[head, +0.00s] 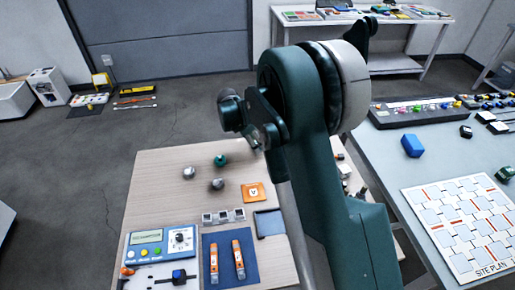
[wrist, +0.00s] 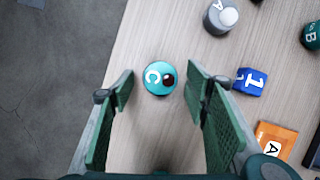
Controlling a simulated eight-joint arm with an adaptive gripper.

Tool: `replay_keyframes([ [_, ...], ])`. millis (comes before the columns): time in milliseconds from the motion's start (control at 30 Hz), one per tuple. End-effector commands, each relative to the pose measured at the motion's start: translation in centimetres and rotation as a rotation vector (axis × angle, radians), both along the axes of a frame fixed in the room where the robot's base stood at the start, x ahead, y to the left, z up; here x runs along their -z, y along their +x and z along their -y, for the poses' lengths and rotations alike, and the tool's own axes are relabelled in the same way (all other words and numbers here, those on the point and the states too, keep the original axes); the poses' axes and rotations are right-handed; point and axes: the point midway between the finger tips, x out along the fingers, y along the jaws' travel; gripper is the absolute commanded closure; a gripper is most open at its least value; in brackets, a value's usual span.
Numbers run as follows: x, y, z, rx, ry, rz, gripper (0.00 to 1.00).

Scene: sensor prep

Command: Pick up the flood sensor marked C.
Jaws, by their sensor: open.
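The flood sensor marked C (wrist: 157,80) is a round teal disc with a white letter and a dark round spot, lying on the pale wooden table in the wrist view. My gripper (wrist: 160,88) is open, with one green finger on each side of the sensor in the picture. I see no finger touching it, and the gap in height is hard to judge. In the head view my arm hides the gripper tips. A small green-topped object (head: 220,160) stands on the table there, but its mark cannot be read.
The wrist view shows a grey sensor marked A (wrist: 219,18), a dark green one marked B (wrist: 312,34), a blue piece marked 1 (wrist: 250,81) and an orange card marked A (wrist: 277,142). The table edge lies left of the sensor. A second table (head: 400,160) stands right in the head view.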

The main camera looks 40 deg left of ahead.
Motion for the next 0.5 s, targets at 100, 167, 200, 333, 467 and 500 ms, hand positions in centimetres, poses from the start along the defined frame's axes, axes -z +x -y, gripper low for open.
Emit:
replay_keyframes([
  [100, 0.75, 0.27, 0.19, 0.0, 0.0, 0.0, 0.53],
  [167, 0.88, 0.33, 0.22, 0.0, 0.0, 0.0, 0.53],
  [200, 0.9, 0.35, 0.23, 0.0, 0.0, 0.0, 0.53],
  [333, 0.88, 0.34, 0.23, 0.0, 0.0, 0.0, 0.53],
  [467, 0.87, 0.34, 0.22, 0.0, 0.0, 0.0, 0.53],
  [500, 0.87, 0.34, 0.22, 0.0, 0.0, 0.0, 0.53],
])
